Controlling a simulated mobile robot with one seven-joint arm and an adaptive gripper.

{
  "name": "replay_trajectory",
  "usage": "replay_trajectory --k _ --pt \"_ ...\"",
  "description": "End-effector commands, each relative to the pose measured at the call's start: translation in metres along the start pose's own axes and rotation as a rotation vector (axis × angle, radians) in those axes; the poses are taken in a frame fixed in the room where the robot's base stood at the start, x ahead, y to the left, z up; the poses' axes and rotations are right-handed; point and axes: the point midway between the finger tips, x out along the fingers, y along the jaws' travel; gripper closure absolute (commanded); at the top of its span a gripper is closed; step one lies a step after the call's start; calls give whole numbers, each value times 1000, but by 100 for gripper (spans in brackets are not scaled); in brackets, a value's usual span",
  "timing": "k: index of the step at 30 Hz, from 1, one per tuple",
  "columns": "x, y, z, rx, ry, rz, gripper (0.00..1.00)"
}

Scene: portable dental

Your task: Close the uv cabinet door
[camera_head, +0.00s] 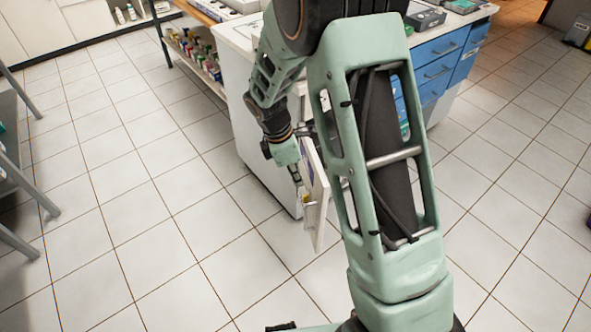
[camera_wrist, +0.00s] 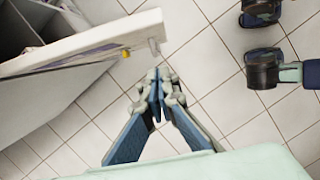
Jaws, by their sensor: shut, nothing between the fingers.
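The white UV cabinet (camera_head: 265,165) stands under the counter, partly hidden behind my arm. Its door (camera_head: 316,200) is open and juts out from the cabinet in the head view. In the wrist view the door (camera_wrist: 85,48) reaches from the left to a free end at top middle, with a small yellow part near that end. The cabinet's grey interior (camera_wrist: 18,32) shows at upper left. My gripper (camera_wrist: 160,78) is shut and empty, its fingertips just below the door's free end. In the head view my gripper (camera_head: 298,178) is beside the door, partly hidden. I cannot tell whether they touch.
Blue drawers (camera_head: 440,60) sit at the right of the counter. A shelf of small bottles (camera_head: 195,55) stands behind at left. Grey metal legs (camera_head: 25,190) are at the left edge. The tiled floor (camera_head: 130,230) between is clear.

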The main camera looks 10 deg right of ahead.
Motion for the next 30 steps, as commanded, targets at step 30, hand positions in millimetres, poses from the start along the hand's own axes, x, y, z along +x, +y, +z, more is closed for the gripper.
replay_trajectory --k 30 --pt "39 0 44 -11 1 4 100"
